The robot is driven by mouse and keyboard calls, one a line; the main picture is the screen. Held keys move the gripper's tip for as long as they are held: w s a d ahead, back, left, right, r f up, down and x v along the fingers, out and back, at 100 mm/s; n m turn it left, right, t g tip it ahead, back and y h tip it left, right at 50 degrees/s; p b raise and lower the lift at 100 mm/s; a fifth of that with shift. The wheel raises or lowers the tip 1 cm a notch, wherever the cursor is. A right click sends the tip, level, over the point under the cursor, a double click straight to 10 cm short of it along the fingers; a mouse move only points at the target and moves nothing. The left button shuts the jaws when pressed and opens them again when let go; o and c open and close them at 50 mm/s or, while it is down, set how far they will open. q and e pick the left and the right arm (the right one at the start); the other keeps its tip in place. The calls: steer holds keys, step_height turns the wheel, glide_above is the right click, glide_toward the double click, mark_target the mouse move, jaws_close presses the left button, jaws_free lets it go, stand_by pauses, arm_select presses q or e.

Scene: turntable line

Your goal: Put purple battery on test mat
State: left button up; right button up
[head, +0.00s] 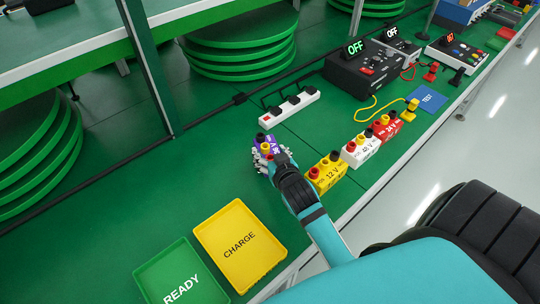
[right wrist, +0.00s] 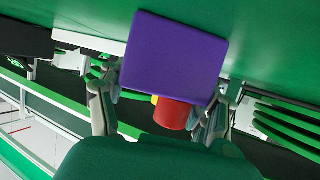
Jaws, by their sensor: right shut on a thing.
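My right gripper (head: 266,160) is shut on the purple battery (head: 269,144), left of the yellow 12 V battery. In the head view the gripper and wrist hide much of it. In the right wrist view the purple battery (right wrist: 175,55) fills the upper middle, between the fingers of my right gripper (right wrist: 160,100), with a red terminal showing below it. I cannot tell whether it touches the table. The blue test mat (head: 429,99), marked TEST, lies farther to the right and back, with no battery on it. My left gripper is not in view.
The yellow 12 V (head: 327,173), white 48 V (head: 360,151) and red 24 V (head: 386,129) batteries stand in a row toward the mat. A yellow CHARGE tray (head: 278,251) and green READY tray (head: 144,272) lie in front. A power strip (head: 290,108) and cables lie behind.

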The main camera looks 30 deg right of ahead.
steer(key=shift+s+a+r, duration=0.1)
steer(key=shift+s+r, duration=0.05)
steer(key=shift+r, duration=0.1)
steer(key=shift+f, duration=0.1)
steer(key=o, duration=1.7)
steer(key=shift+f, duration=0.15)
steer(key=shift+o, duration=0.2)
